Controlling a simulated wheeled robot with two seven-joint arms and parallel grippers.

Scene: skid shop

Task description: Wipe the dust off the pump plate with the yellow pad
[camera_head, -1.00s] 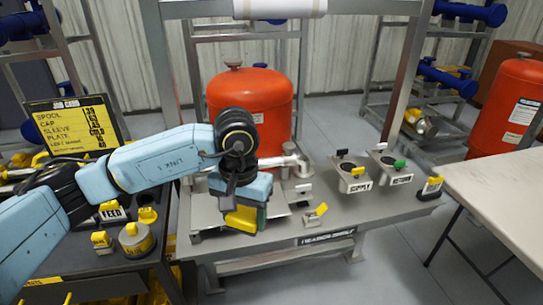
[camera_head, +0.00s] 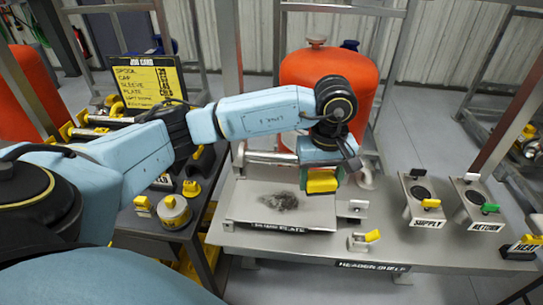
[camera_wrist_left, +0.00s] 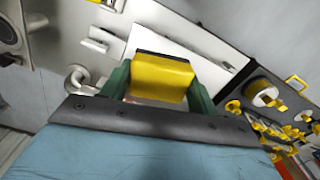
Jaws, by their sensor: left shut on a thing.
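The pump plate (camera_head: 253,214) is a light grey sheet lying on the header shelf, with a lettered front edge. A dark dust patch (camera_head: 280,201) lies near its middle. My left gripper (camera_head: 321,178) is shut on the yellow pad (camera_head: 322,186) and holds it at the right end of the plate, right of the dust. Whether the pad touches the plate I cannot tell. In the left wrist view the yellow pad (camera_wrist_left: 161,76) sits between the green fingers of the gripper (camera_wrist_left: 160,85). My right gripper is not in view.
A red tank (camera_head: 345,70) stands behind the plate. Small clamps with white and yellow handles (camera_head: 364,240) stand right of it, then the SUPPLY (camera_head: 422,198) and RETURN (camera_head: 476,203) holders. A dark bench with a job card (camera_head: 148,80) is at left.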

